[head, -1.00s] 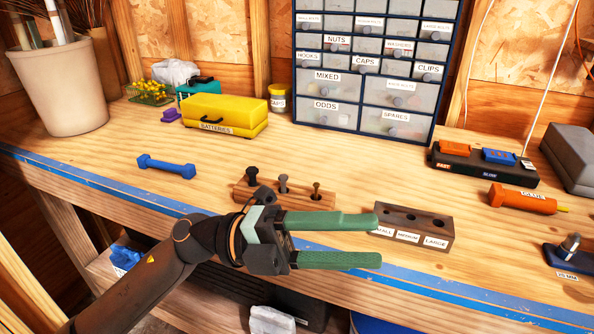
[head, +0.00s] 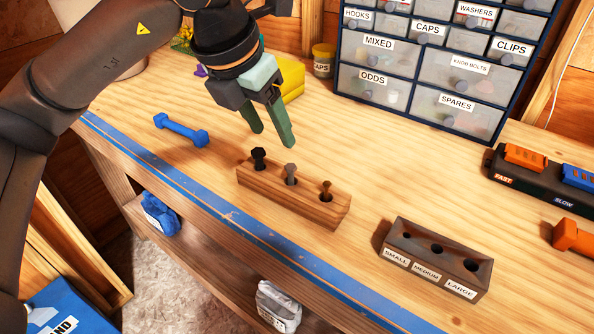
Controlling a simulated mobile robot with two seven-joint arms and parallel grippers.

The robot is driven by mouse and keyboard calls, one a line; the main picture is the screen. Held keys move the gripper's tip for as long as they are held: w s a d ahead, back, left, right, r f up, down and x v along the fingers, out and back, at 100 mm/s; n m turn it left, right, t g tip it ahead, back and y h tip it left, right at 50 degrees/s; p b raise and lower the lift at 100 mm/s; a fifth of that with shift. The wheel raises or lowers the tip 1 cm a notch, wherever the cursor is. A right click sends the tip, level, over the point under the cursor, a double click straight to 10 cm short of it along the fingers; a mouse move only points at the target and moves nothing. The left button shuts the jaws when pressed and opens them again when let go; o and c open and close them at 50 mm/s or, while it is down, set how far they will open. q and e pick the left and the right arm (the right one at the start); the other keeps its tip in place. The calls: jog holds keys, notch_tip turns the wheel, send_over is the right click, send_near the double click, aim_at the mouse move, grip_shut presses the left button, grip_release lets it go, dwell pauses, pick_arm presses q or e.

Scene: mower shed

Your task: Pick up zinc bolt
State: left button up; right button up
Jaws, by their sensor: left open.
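The zinc bolt (head: 290,172) looks grey and stands head up in the middle hole of a light wooden block (head: 287,199). A black bolt (head: 259,157) stands to its left and a brass-coloured bolt (head: 326,189) to its right in the same block. My left gripper (head: 272,138) is open and empty, with its green fingers pointing down above the bench. In the picture its fingertips are just above the black and grey bolt heads, touching neither. My right gripper is not in view.
A dark block (head: 395,238) with empty holes labelled small, medium and large sits to the right. A blue dumbbell-shaped piece (head: 182,130) lies left. The drawer cabinet (head: 408,106) stands behind. Blue tape (head: 215,210) runs along the bench's front edge.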

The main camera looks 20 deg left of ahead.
pick_arm(q)
send_over(290, 166)
jog(key=s+a, duration=0.1)
jog(key=s, duration=0.1)
notch_tip(290, 166, down, 5)
jog(key=shift+w+f, duration=0.1)
jog(key=x, duration=0.5)
jog(key=shift+d+f+p, duration=0.25)
jog(key=shift+p, duration=0.1)
grip_shut()
